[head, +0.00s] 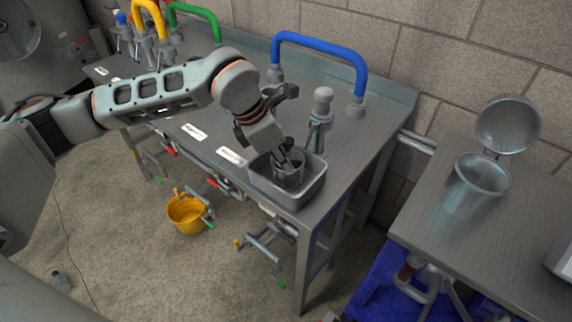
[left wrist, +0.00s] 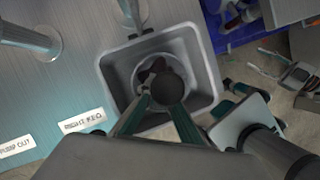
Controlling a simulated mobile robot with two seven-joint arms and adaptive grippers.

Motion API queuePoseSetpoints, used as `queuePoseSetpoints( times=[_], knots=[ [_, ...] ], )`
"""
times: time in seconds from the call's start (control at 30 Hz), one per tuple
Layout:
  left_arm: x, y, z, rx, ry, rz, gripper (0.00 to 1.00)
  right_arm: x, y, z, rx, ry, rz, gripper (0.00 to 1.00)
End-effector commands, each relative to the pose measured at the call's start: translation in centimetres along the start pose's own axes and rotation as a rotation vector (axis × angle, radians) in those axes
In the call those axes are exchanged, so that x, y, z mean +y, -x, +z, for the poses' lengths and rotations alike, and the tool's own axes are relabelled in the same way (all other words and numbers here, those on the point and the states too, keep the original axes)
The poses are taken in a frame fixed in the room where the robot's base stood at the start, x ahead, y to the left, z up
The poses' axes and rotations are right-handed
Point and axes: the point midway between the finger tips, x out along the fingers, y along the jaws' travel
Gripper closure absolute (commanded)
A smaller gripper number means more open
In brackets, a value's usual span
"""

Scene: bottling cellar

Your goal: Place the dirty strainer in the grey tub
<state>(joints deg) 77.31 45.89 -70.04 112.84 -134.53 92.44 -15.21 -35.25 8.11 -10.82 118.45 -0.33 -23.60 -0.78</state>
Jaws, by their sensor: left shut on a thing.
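The grey tub (head: 276,198) sits on the metal bench near its front right corner, below the blue hose arch. The strainer (head: 291,180), a round grey metal cup, is inside the tub's walls. In the left wrist view the strainer (left wrist: 181,63) shows as a round rim within the rectangular tub (left wrist: 207,72), with dark bits in it. My left gripper (head: 286,160) reaches down from above and is shut on the strainer's rim. Whether the strainer touches the tub floor cannot be told. A dark round shape covers part of the cup. My right gripper is not in view.
A grey tap post (head: 320,115) stands just behind the tub, near the blue arch (head: 320,42). A metal pot with a raised lid (head: 477,185) stands on the right table. A yellow bucket (head: 186,215) is below. A gap separates bench and table.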

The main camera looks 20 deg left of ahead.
Motion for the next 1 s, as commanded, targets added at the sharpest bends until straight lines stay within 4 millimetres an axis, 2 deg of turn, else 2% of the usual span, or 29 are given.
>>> queuePoseSetpoints(
  times=[0.07,0.43,0.5,0.77,0.87,1.0],
  knots=[
    [0.0,-0.7,-0.3,-0.001,0.000,0.000,1.00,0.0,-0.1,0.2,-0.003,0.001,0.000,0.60],
    [0.0,-0.9,-0.3,-0.002,0.000,0.001,1.00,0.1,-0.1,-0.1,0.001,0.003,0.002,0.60],
    [0.0,-0.9,-0.3,-0.001,0.000,0.001,0.78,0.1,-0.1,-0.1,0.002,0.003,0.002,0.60],
    [0.0,-0.8,-0.3,-0.001,0.000,0.001,0.77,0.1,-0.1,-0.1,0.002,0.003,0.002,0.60],
    [0.1,-0.3,-0.2,-0.002,0.000,0.002,0.77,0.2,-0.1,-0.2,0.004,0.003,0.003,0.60],
    [0.2,1.8,-0.1,-0.004,0.001,0.006,0.77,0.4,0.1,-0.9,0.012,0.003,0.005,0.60]
  ],
)
